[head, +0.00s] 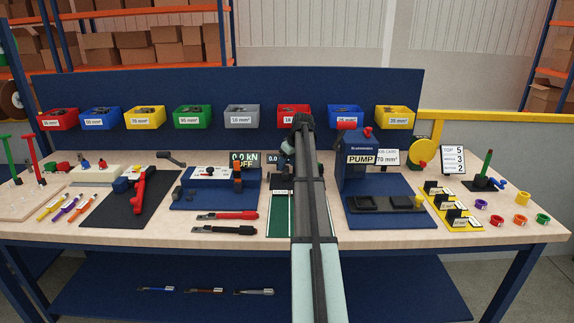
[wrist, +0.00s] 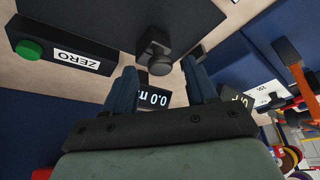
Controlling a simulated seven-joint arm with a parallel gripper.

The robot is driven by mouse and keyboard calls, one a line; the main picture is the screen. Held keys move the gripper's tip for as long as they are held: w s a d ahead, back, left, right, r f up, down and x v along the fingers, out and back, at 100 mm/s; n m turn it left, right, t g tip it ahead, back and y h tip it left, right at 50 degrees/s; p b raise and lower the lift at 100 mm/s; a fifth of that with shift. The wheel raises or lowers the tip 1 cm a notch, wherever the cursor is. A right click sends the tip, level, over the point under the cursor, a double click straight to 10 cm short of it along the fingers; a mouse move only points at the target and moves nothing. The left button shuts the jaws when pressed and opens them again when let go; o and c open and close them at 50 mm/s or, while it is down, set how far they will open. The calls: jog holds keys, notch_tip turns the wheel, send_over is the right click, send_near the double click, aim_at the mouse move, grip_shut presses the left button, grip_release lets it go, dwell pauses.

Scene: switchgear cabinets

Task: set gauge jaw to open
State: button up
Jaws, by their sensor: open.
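In the wrist view, my gripper (wrist: 160,76) is open, with one blue finger on each side of the picture's middle. A dark block with a round knob (wrist: 160,66), which may be the gauge jaw, shows between and just beyond the fingertips. I cannot tell whether the fingers touch it. A display reading 0.0 (wrist: 155,98) is partly hidden between the fingers. A box with a green button, labelled ZERO (wrist: 75,57), is at the upper left. In the head view, my arm covers much of the gauge area; its display (head: 273,158) peeks out left of the arm.
A blue pump unit (head: 360,170) stands close right of my arm. A kN tester (head: 215,193) is to the left, with red and black tools (head: 225,217) in front. Colored bins (head: 242,116) line the back panel. A green mat (head: 279,215) lies beside my arm.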

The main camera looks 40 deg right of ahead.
jog(key=shift+w+f, duration=0.15)
jog(key=shift+f, duration=0.2)
grip_shut()
dwell(0.4)
